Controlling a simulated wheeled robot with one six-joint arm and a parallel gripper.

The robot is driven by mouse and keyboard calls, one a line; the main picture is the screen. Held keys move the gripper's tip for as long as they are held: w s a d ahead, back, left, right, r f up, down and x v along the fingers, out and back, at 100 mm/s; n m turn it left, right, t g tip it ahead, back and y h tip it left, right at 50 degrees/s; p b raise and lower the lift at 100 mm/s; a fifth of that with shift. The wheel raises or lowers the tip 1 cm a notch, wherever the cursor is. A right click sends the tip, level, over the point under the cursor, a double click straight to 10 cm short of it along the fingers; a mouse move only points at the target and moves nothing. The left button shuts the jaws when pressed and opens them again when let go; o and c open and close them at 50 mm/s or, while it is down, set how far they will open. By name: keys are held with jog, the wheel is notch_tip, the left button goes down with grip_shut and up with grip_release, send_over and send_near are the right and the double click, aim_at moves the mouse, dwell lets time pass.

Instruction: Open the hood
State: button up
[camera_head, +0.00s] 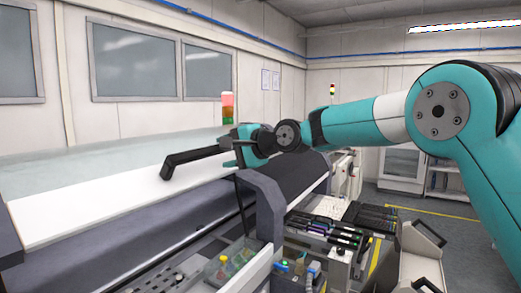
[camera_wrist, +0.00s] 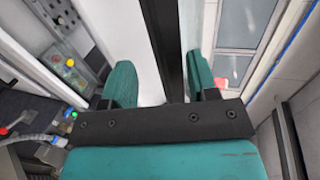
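The hood (camera_head: 110,200) is the long white panel with a pale translucent top on the machine at the left of the head view; it looks lowered. A dark bar handle (camera_head: 200,154) with a bent end stands out in front of it. My gripper (camera_head: 243,146) is at the handle's right end. In the wrist view, the dark bar (camera_wrist: 166,40) runs between the two teal fingers of my gripper (camera_wrist: 160,85). The fingers are apart, with a white gap between the left finger and the bar. Contact at the right finger is unclear.
A red and green signal light (camera_head: 228,107) stands behind my gripper. Below are a dark grey post (camera_head: 262,205), small bottles (camera_head: 222,265) and feeder trays (camera_head: 340,232). Open floor (camera_head: 450,235) lies at the right, beneath my arm.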

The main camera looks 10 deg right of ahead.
jog(key=b+v, duration=0.6)
jog(key=v, duration=0.9)
jog(key=shift+d, duration=0.15)
